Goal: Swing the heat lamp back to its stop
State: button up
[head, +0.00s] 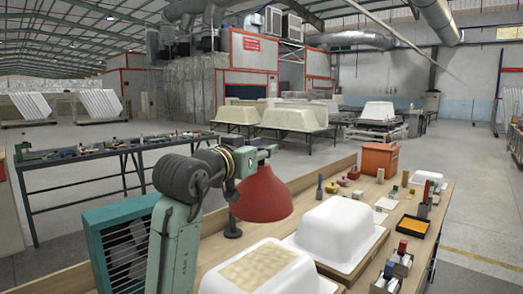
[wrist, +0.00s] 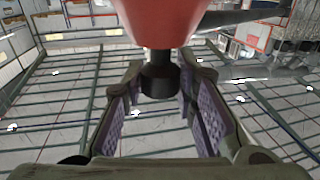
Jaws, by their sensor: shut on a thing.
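The heat lamp has a red bell-shaped shade (head: 264,196), which hangs over the workbench near the white tub shells. In the wrist view the red shade (wrist: 172,20) fills the top middle, with a black knob (wrist: 158,82) sticking out of it. My gripper (head: 262,153) is at the top of the shade in the head view. In the wrist view its purple-padded fingers (wrist: 162,85) stand on both sides of the knob and are shut on it. The lamp's support and its stop are mostly hidden behind my arm.
An orange box (head: 380,158) and several small blocks and cans stand farther along. A teal grilled box (head: 118,250) is at the left.

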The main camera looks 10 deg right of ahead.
grip_shut()
jog(key=shift+d, duration=0.15)
dwell(0.4)
